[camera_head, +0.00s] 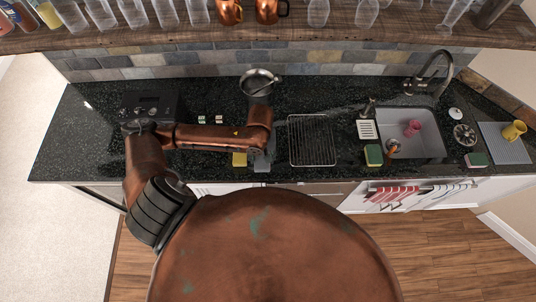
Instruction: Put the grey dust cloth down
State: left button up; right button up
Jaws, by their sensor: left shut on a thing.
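My left arm reaches in from the left, over the black counter (85,140). My left gripper (259,154) points down near the counter's front edge, left of the drying rack. It is shut on a small grey piece, which appears to be the grey dust cloth (262,164). The wrist hides much of the fingers and cloth, so I cannot tell whether the cloth touches the counter. A yellow item (239,159) lies just left of the gripper. My right gripper is not in view.
A metal pan (257,79) stands behind the wrist. A wire drying rack (312,139) lies to the right. Further right are a sink (428,145) with a pink cup (412,127), sponges (373,155), and a yellow mug (513,130) on a mat. A shelf of glasses overhangs the back.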

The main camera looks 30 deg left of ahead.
pick_arm(q)
jog(key=w+f, duration=0.2)
jog(key=w+a+f, duration=0.1)
jog(key=w+f, duration=0.3)
jog(key=w, duration=0.1)
jog(key=shift+a+f+p, duration=0.3)
jog(key=shift+w+f, duration=0.15)
jog(key=shift+f, duration=0.2)
notch_tip(320, 180, down, 3)
jog(key=shift+r, duration=0.15)
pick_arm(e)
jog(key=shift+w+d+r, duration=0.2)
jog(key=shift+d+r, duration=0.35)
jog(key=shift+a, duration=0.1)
pick_arm(q)
jog(key=o, duration=1.2)
jog(key=shift+a, duration=0.1)
jog(key=shift+o, duration=0.2)
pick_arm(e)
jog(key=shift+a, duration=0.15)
